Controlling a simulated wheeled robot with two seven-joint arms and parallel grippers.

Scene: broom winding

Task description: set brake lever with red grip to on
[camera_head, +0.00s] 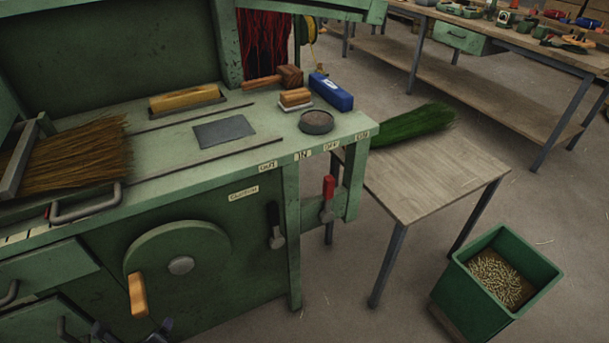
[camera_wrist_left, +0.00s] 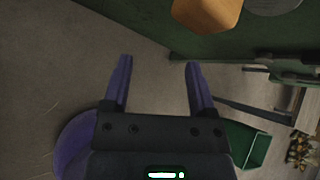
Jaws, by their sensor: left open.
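The brake lever with its red grip (camera_head: 328,187) stands roughly upright on the right end of the green bench's front, grip at the top. It is below the OFF label (camera_head: 331,147); the ON label (camera_head: 362,136) is further right. My left gripper (camera_head: 132,334) shows only partly at the bottom edge of the head view, low and far left of the lever. In the left wrist view its two fingers (camera_wrist_left: 158,66) are apart with nothing between them. The lever cannot be made out in that view. My right gripper is in neither view.
A crank wheel (camera_head: 178,252) with a wooden handle (camera_head: 138,295) is near my left gripper; the handle also shows in the wrist view (camera_wrist_left: 207,12). A side table (camera_head: 440,178) and green bin (camera_head: 535,262) stand right.

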